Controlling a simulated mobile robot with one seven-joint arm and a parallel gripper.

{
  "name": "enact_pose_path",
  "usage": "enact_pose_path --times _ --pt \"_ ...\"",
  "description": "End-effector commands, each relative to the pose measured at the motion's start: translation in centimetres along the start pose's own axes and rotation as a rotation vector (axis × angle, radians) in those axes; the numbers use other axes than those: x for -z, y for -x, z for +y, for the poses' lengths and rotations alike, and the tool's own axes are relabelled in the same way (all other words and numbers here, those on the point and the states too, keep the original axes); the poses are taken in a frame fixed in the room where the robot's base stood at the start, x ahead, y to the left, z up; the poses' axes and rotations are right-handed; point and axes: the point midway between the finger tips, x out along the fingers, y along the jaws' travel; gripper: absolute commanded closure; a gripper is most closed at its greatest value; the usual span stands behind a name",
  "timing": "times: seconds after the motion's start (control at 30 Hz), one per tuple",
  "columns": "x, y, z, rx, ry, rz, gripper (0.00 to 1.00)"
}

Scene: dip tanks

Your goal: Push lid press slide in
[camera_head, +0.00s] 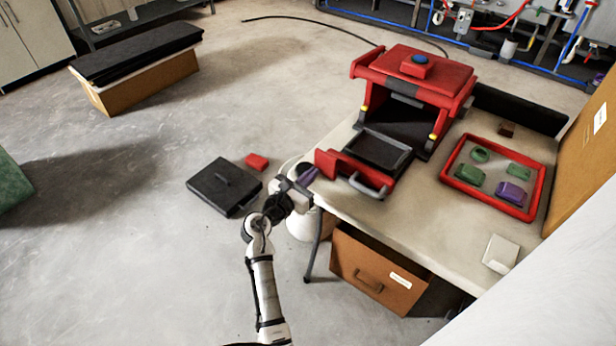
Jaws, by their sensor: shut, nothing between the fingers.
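The red lid press (420,80) stands on the workbench with a blue button on top. Its slide (377,150), a dark shallow tray, is pulled out of the press mouth toward the front. The slide has a red front plate (343,172) and a grey bar handle (372,188). The tray looks empty. My gripper (309,176) is shut at the left front edge of the bench, just left of the red front plate. A purple patch shows at its tips. I cannot tell whether the gripper touches the plate.
A red tray (447,171) with several green and purple pieces lies right of the press. A white pad (501,252) lies near the front right. A drawer (372,270) is under the bench. A black lidded box (223,187) and red block (256,162) lie left of my gripper.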

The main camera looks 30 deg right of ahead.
Motion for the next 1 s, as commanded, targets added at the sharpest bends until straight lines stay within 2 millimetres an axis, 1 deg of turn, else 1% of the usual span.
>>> enact_pose_path --times 0.1,0.17,0.27,0.4,0.53,0.63,1.0 --pt "0.0 -0.1 0.0 0.000 0.000 0.000 1.00" --pt "-0.1 -0.6 0.0 0.001 0.001 -0.002 1.00" --pt "-0.3 -2.4 0.1 0.000 0.002 -0.002 1.00" --pt "-0.2 -5.6 0.0 0.001 0.002 -0.003 1.00" --pt "-0.1 -7.6 0.1 0.000 0.001 -0.001 1.00" --pt "0.0 -8.1 0.0 0.000 0.000 0.001 1.00" --pt "0.0 -8.0 0.0 0.000 0.000 0.000 1.00"
